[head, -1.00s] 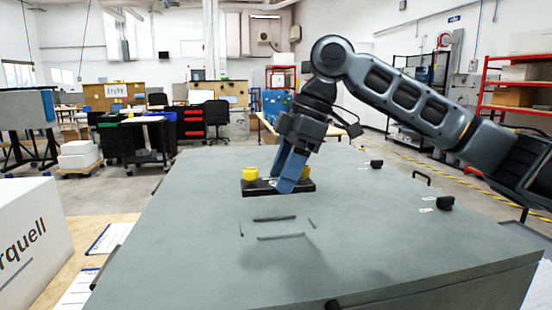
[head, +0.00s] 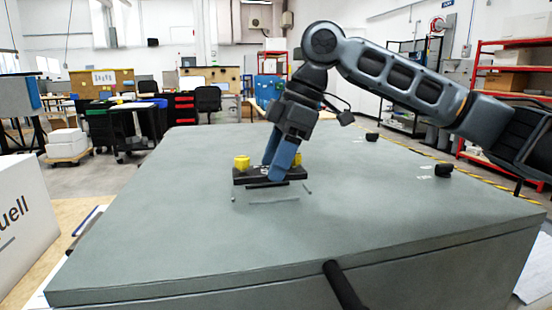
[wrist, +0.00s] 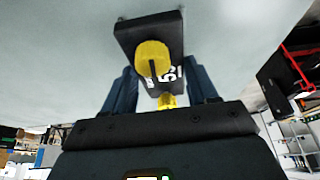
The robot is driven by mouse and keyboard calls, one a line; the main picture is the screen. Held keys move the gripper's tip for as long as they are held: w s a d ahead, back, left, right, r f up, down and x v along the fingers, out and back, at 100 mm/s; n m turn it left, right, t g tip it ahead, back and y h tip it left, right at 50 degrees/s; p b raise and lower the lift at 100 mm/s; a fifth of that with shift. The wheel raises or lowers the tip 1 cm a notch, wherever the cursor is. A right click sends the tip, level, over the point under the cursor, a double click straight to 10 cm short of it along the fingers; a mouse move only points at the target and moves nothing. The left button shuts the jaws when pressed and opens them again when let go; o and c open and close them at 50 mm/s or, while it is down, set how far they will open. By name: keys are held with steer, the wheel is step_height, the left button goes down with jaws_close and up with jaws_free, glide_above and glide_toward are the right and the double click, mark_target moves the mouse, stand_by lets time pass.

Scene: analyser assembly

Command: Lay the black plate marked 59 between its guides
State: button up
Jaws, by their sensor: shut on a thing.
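The black plate (head: 242,175) with a yellow knob at each end shows in the head view at mid-table. In the wrist view the plate (wrist: 130,38) shows a white 59, upside down and partly hidden by a knob (wrist: 152,58). My gripper (head: 272,172) is shut on the plate, one blue finger on each long side near its middle. The guides are thin dark strips: a back one (head: 267,185), a front one (head: 274,200) and a short one on the right (head: 307,188). The plate appears just behind the back guide; its height above the table is hard to tell.
The grey tabletop (head: 170,230) is clear around the guides. Black fittings (head: 443,171) stand on its right side. A white box (head: 22,215) stands at the lower left. A black handle (head: 343,287) sticks out at the front edge.

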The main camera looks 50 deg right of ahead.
steer(key=shift+s+d+f, duration=0.1)
steer(key=shift+d+f, duration=0.05)
steer(key=shift+f, duration=0.4)
stand_by(0.5)
steer(key=shift+f+b, duration=0.45)
steer(key=shift+f, duration=0.7)
stand_by(0.5)
steer(key=o, duration=1.2)
steer(key=shift+s+f, duration=0.1)
step_height(320, 180, up, 8)
steer(key=p, duration=0.6)
steer(key=shift+f, duration=0.25)
